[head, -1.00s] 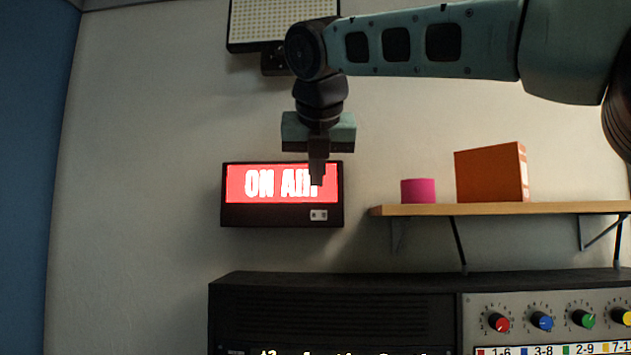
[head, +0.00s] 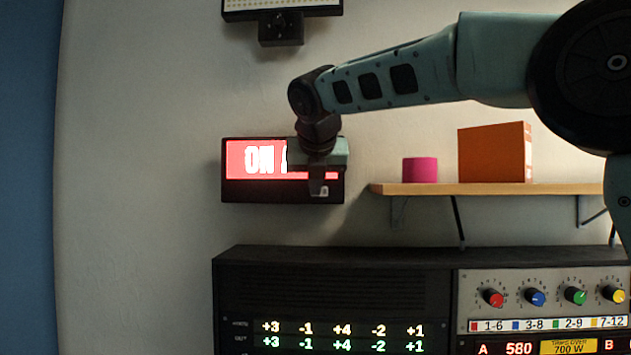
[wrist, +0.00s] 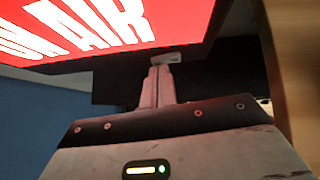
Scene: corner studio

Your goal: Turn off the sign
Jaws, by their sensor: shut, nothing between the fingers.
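The sign (head: 262,190) is a black box on the wall with a lit red face reading "ON AIR"; part of the lettering is hidden behind my gripper. In the wrist view the lit sign (wrist: 150,22) fills the top left. A small pale rocker switch (head: 325,191) sits at the lower right of its front, partly covered by my fingers. My gripper (head: 317,188) is shut and empty, pointing down in front of that switch. In the wrist view the fingertips (wrist: 160,68) are right by the pale switch (wrist: 167,58); I cannot tell whether they touch it.
A wooden shelf (head: 480,188) to the right holds a pink cylinder (head: 420,170) and an orange box (head: 494,153). A black console (head: 330,270) with colored knobs stands below. A panel light (head: 280,8) hangs above. The wall left of the sign is clear.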

